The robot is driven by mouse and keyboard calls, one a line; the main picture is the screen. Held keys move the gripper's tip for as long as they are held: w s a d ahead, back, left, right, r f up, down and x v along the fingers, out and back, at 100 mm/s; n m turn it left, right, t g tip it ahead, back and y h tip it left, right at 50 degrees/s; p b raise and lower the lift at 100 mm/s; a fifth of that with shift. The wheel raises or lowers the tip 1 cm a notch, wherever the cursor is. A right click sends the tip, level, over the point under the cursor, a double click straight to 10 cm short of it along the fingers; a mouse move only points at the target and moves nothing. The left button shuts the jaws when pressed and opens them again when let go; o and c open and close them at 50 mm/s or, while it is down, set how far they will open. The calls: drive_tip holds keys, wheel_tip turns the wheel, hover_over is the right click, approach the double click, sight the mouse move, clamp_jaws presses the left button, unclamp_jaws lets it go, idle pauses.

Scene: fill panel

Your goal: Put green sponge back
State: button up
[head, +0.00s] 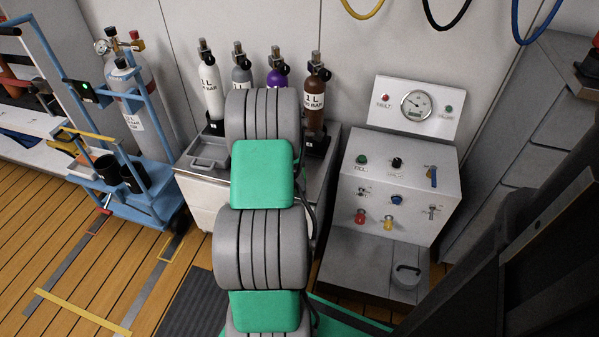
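I cannot make out a green sponge in the head view. My grey and green arm rises up the middle of the picture and hides part of the bench behind it. My gripper does not show; the arm's far end is hidden behind its own links, so I cannot see whether it holds anything.
Several small cylinders, including a white one (210,88) and a brown one (315,95), stand by the wall behind my arm. A grey control panel (410,185) with a gauge stands right. A blue trolley (140,207) with black cups stands left. Wooden floor (65,255) lies front left.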

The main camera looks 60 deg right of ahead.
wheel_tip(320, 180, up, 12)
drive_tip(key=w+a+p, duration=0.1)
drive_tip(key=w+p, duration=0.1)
drive_tip(key=p, duration=0.3)
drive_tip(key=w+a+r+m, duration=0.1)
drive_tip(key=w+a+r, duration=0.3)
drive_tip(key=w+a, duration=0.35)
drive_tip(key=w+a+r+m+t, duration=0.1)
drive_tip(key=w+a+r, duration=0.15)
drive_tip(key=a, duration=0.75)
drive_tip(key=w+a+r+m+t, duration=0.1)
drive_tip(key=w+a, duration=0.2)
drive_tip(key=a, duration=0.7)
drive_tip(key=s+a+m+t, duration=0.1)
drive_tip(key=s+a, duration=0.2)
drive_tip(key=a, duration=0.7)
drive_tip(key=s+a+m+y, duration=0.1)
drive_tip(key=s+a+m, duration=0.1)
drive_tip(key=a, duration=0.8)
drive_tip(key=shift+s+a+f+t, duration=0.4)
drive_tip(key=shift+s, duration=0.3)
